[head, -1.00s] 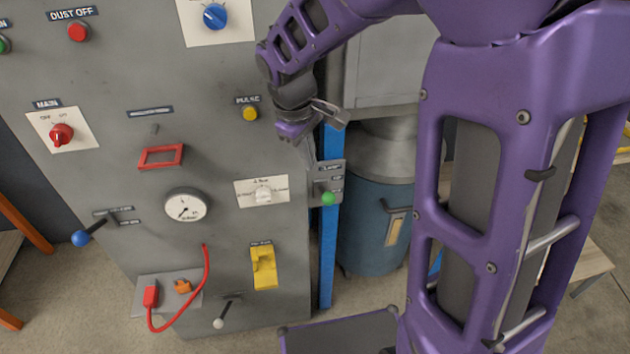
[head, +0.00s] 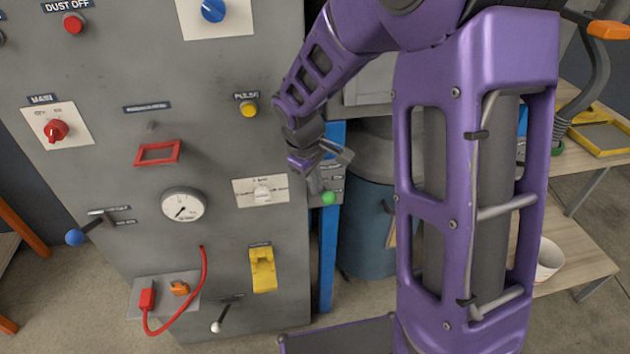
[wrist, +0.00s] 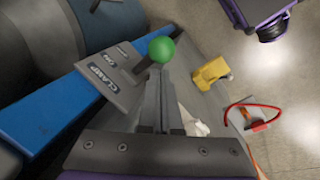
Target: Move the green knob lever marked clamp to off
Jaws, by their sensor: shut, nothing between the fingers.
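The lever with the green knob (head: 329,198) sits on a small grey plate at the right edge of the machine panel. In the wrist view the green knob (wrist: 161,50) stands just beyond my fingertips, and its grey plate (wrist: 111,75) reads CLAMP, with ON beside the lever. The OFF marking cannot be read.
A blue post (head: 327,258) runs beside the plate, with a blue drum (head: 362,225) to the right. A white dial (head: 262,192), a yellow switch (head: 263,268), and a red cable (head: 203,270) are on the panel nearby. The panel front around the gripper is otherwise open.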

